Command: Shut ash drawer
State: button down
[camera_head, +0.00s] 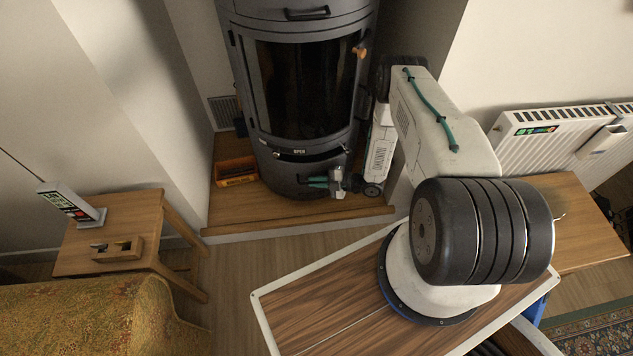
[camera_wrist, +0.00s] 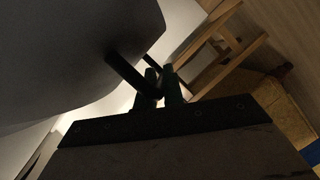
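The dark grey stove (camera_head: 305,85) stands in the corner with its glass door closed. The ash drawer (camera_head: 292,172) is the curved front below the door, and a dark gap shows along its top edge. In the wrist view the curved grey front (camera_wrist: 70,50) fills the upper left, with a dark bar handle (camera_wrist: 128,74) sticking out. My gripper (camera_head: 312,182) is low in front of the stove, its green fingers pointing left close to the drawer front. In the wrist view my gripper's fingers (camera_wrist: 160,88) meet the bar's near end; whether they grip it is unclear.
An orange-brown crate (camera_head: 236,171) stands left of the stove on the wooden hearth (camera_head: 245,210). A small wooden table (camera_head: 118,225) is at the left. A radiator (camera_head: 560,135) is on the right wall. Floor is clear between the table and my base.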

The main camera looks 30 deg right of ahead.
aim_at(320, 172)
jog(key=shift+w+d, duration=0.25)
jog(key=shift+w, duration=0.45)
jog(key=shift+w+d, duration=0.25)
jog(key=shift+w, duration=0.5)
jog(key=shift+w+d, duration=0.25)
jog(key=shift+w, duration=0.45)
jog(key=shift+r, duration=0.1)
jog(key=c, duration=1.5)
grip_release()
jog(key=shift+w, duration=0.1)
jog(key=shift+v, duration=3.9)
